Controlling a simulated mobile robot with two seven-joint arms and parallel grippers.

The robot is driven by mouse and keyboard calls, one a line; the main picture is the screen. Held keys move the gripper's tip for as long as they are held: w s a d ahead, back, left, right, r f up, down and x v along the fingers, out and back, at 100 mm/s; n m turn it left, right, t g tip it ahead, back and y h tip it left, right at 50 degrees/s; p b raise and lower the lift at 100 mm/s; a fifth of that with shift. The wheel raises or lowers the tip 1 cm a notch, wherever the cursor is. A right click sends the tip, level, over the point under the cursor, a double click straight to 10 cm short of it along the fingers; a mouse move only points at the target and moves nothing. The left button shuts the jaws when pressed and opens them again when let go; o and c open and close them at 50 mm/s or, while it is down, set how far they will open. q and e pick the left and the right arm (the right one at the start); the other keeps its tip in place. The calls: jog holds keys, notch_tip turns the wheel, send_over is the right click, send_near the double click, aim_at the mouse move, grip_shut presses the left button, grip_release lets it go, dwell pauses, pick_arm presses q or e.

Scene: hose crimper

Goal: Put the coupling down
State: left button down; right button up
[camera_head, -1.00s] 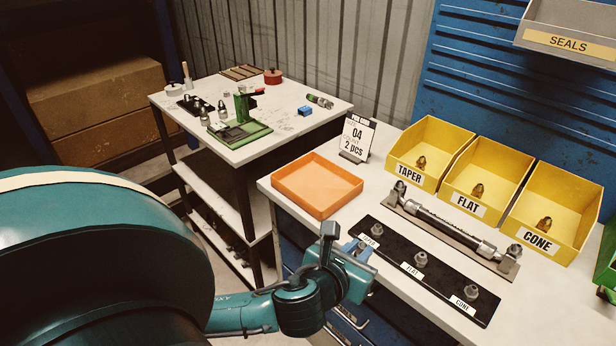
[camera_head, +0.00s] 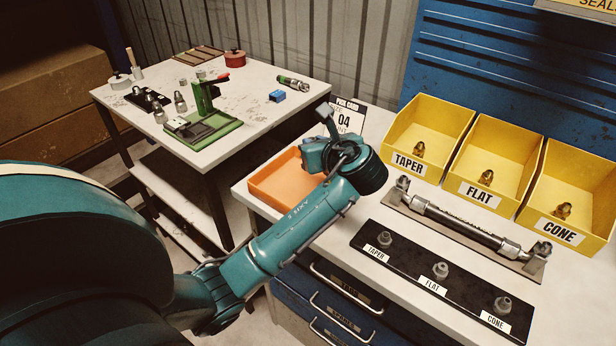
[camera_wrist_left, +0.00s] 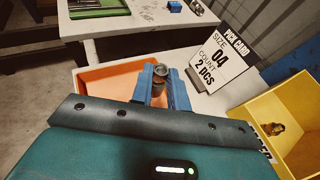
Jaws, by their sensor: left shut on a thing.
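My left gripper (camera_wrist_left: 166,82) has blue fingers shut on a small metal coupling (camera_wrist_left: 160,72). In the left wrist view it is held over or just beyond the orange tray (camera_wrist_left: 105,78); its height above the tray is hard to judge. In the head view my left wrist covers part of the orange tray (camera_head: 272,180), and the fingers and coupling are hidden behind it. My right gripper is not in view.
A pick card (camera_wrist_left: 216,63) reading size 04, count 2 pcs stands behind the tray. A black board (camera_head: 410,258) with fittings labelled TAPER, FLAT and CONE lies to the right. Yellow bins (camera_head: 428,128) and a hose assembly (camera_head: 460,226) stand behind it.

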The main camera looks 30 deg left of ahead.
pick_arm(q)
notch_tip(320, 180, down, 7)
jog(key=shift+f+b, duration=0.15)
jog(key=shift+b, duration=0.15)
jog(key=c, duration=1.4)
grip_release()
jog(key=shift+o, duration=0.2)
jog(key=v, duration=1.2)
jog(key=shift+p, duration=0.3)
jog(key=shift+s, duration=0.1)
